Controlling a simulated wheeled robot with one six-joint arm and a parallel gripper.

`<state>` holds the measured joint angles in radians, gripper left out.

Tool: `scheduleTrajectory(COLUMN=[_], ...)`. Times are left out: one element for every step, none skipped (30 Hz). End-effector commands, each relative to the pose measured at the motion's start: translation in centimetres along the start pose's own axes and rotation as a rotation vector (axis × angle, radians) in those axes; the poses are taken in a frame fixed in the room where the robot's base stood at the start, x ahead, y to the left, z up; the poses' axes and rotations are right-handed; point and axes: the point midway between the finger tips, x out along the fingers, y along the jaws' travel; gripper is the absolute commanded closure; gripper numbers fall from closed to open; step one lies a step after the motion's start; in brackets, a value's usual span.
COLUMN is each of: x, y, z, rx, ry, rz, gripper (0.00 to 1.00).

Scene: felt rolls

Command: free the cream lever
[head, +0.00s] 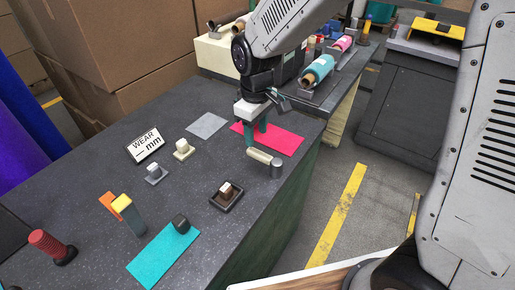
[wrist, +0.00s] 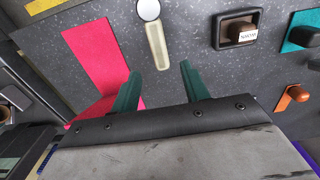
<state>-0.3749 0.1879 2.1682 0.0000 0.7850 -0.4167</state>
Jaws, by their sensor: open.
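The cream lever (head: 259,156) is a short pale bar lying low over the dark bench top, with one end at a grey upright post (head: 277,170). In the wrist view the lever (wrist: 157,45) runs from the post's round pale top (wrist: 148,9) toward my gripper. My gripper (head: 257,137) is open, its two green fingers pointing down near the lever's free end. In the wrist view my gripper (wrist: 160,70) has the lever's free end about between its fingertips, with clear space on both sides. I cannot tell the height gap.
Pink felt (head: 280,140) lies beside the lever. A dark tray (head: 239,198) holds a brown block with a white top. Small cream (head: 183,149) and grey (head: 155,174) fixtures, a WEAR sign (head: 145,146) and teal felt (head: 152,264) are farther left. The bench's edge is close on the right.

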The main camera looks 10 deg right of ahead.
Motion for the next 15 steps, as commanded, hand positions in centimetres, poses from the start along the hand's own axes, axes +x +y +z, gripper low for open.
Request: scheduleTrajectory(x=[0.8,1.2,1.9,2.5,3.0,3.6,4.1,4.5,5.0,5.4,5.8,6.1,6.3,6.5,6.7], y=[0.0,0.0,0.0,0.0,0.0,0.0,0.0,0.0,0.0,0.0,0.0,0.0,0.0,0.0,0.0], z=[0.1,0.1,0.2,0.2,0.2,0.2,0.2,0.2,0.2,0.1,0.1,0.1,0.1,0.1,0.1], rx=[0.001,0.001,0.002,0.002,0.002,0.002,0.003,0.003,0.003,0.003,0.003,0.003,0.003,0.003,0.003], ry=[-0.003,-0.004,-0.004,-0.005,-0.005,-0.005,-0.005,-0.004,-0.004,-0.003,-0.003,-0.003,-0.002,-0.002,-0.001], rz=[-0.001,-0.002,-0.002,-0.002,-0.002,-0.002,-0.002,-0.002,-0.002,-0.001,-0.001,-0.001,-0.001,-0.001,0.0], gripper=[0.55,0.55,0.55,0.55,0.55,0.55,0.55,0.55,0.55,0.55,0.55,0.55,0.55,0.55,0.55])
